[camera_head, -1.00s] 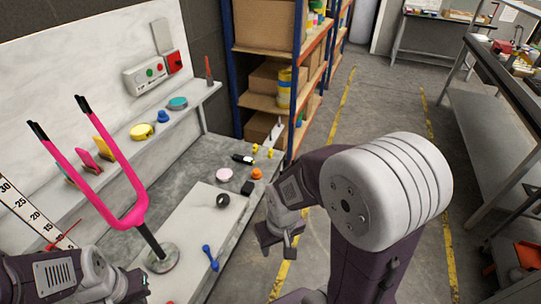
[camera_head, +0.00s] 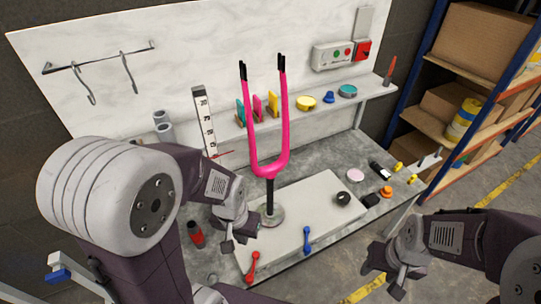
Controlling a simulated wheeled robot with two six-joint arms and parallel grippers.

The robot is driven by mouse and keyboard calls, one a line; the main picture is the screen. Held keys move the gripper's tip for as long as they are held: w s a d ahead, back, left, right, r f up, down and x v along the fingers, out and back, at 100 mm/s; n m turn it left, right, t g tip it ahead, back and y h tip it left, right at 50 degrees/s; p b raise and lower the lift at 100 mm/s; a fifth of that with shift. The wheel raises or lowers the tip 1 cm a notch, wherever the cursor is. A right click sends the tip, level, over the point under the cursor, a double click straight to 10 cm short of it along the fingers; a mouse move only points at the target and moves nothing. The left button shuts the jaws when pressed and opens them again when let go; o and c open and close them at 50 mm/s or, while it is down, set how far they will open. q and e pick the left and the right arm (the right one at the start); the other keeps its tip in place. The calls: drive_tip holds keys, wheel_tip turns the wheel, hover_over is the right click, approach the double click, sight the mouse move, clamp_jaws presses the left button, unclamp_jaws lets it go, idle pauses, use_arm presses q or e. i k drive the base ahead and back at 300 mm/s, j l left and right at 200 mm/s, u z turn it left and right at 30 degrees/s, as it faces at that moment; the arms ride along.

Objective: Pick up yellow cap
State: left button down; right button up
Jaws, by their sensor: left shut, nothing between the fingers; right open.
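Two small yellow pieces lie at the right end of the grey bench, a farther one (camera_head: 399,167) and a nearer one (camera_head: 412,179). They look like caps, but they are too small to tell for sure. A round yellow piece (camera_head: 306,103) also sits on the wall shelf. My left gripper (camera_head: 232,243) is shut and empty over the front left of the bench, left of the pink fork's base. My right gripper (camera_head: 385,277) is open and empty in front of the bench's right part, apart from the small yellow pieces.
An orange knob (camera_head: 386,191), a black ring (camera_head: 343,198) and a pink disc (camera_head: 356,175) lie near the yellow pieces. Red (camera_head: 252,267) and blue (camera_head: 306,240) tools lie along the front edge.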

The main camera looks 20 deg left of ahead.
sight(414, 178)
drive_tip(key=i+l, duration=0.65)
drive_tip(key=i+l+u, duration=0.1)
drive_tip(key=i+l, duration=1.15)
drive_tip(key=l, duration=0.3)
drive_tip(key=i+j+u, duration=0.05)
